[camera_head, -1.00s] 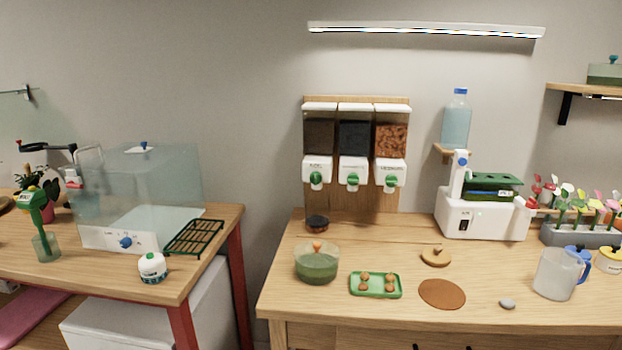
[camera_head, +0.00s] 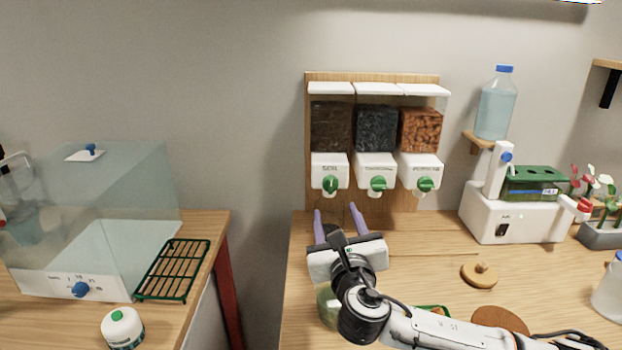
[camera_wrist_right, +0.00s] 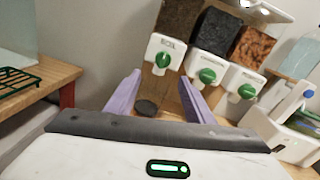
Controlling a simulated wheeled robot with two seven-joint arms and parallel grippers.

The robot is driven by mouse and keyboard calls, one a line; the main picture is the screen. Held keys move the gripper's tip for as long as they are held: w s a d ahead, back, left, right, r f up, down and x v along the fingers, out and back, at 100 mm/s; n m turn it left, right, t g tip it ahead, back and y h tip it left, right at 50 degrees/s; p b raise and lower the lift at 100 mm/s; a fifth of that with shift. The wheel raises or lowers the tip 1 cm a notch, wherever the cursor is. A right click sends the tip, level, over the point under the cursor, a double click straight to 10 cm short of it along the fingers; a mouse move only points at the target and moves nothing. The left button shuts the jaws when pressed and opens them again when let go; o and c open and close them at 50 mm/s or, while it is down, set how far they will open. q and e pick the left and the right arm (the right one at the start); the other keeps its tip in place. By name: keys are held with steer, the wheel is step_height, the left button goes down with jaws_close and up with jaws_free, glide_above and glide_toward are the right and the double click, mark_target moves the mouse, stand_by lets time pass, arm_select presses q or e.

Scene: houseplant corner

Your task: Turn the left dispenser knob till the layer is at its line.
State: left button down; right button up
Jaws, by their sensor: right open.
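The left dispenser, labelled as soil, holds dark brown grains (camera_head: 331,126) and has a green knob (camera_head: 331,184) on its white front. The knob also shows in the right wrist view (camera_wrist_right: 163,60). My right gripper (camera_head: 337,210) is open and empty, its purple fingers pointing up towards the dispenser, just below and in front of the knob, apart from it. In the wrist view the knob appears just above the gap between the fingertips (camera_wrist_right: 160,78). A dark round thing (camera_wrist_right: 146,106) sits under the dispenser; I cannot make out a line on it. My left gripper is out of view.
Two more dispensers with green knobs (camera_head: 377,184) (camera_head: 425,184) stand close on the right. A white machine (camera_head: 515,212) is further right.

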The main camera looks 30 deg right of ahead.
mark_target(331, 189)
steer(key=x, duration=0.5)
steer(key=r+x, duration=0.1)
steer(key=x, duration=0.2)
steer(key=shift+d+p, duration=0.3)
steer(key=shift+p, duration=0.05)
steer(key=shift+w+d, duration=0.25)
steer(key=shift+w, duration=0.4)
steer(key=c, duration=1)
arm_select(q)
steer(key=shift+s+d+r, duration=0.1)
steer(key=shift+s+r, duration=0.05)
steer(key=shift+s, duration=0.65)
arm_select(e)
steer(key=shift+c, duration=0.2)
